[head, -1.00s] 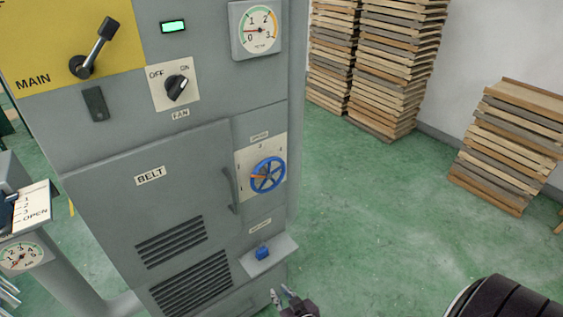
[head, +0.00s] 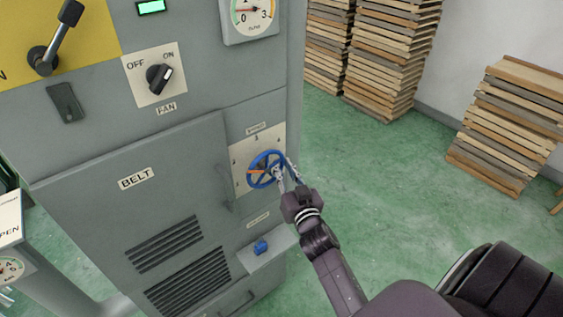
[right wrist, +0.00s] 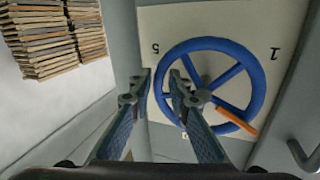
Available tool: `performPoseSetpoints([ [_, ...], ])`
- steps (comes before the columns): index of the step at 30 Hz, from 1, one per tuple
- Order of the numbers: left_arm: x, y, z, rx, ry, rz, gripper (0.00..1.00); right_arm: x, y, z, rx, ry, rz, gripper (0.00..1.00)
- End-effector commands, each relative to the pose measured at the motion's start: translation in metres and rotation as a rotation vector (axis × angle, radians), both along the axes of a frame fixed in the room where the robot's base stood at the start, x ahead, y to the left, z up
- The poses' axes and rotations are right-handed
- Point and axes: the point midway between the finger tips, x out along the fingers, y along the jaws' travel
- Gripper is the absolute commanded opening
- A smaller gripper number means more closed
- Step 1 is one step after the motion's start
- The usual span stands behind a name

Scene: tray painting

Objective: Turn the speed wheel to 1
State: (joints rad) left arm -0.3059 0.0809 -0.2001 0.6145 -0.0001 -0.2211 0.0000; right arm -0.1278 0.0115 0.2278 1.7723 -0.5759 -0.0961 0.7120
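The speed wheel (head: 266,169) is a blue spoked handwheel with an orange pointer, on a pale numbered plate (head: 241,182) on the grey cabinet. The orange pointer points left in the head view. In the right wrist view, the wheel (right wrist: 249,61) appears upside down, with 1 at upper right, 5 at upper left and the pointer at lower right. My right gripper (head: 287,174) is at the wheel's right side. In the wrist view its fingers (right wrist: 161,76) are apart, one on each side of the rim; I cannot tell whether they touch it. My left gripper is out of view.
The belt door handle (head: 225,190) is left of the wheel. A blue knob (head: 261,247) on a small ledge is below it. The fan switch (head: 159,79) and main lever (head: 56,40) are higher up. Stacked boards (head: 390,60) stand behind on open green floor.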

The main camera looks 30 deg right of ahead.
Motion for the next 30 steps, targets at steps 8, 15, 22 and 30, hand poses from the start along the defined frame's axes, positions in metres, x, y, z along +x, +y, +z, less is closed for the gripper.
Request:
performPoseSetpoints([
  [8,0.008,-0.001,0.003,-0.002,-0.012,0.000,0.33,0.017,-0.005,0.000,0.000,0.000,0.000,0.17],
  [15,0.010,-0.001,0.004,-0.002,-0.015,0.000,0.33,0.017,-0.005,-0.001,0.000,0.001,0.000,0.15],
  [22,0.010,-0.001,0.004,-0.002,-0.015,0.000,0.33,0.017,-0.005,-0.001,0.000,0.001,0.000,0.00],
  [30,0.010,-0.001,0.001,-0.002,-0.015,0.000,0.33,0.017,-0.005,-0.001,-0.020,0.000,0.000,0.00],
])
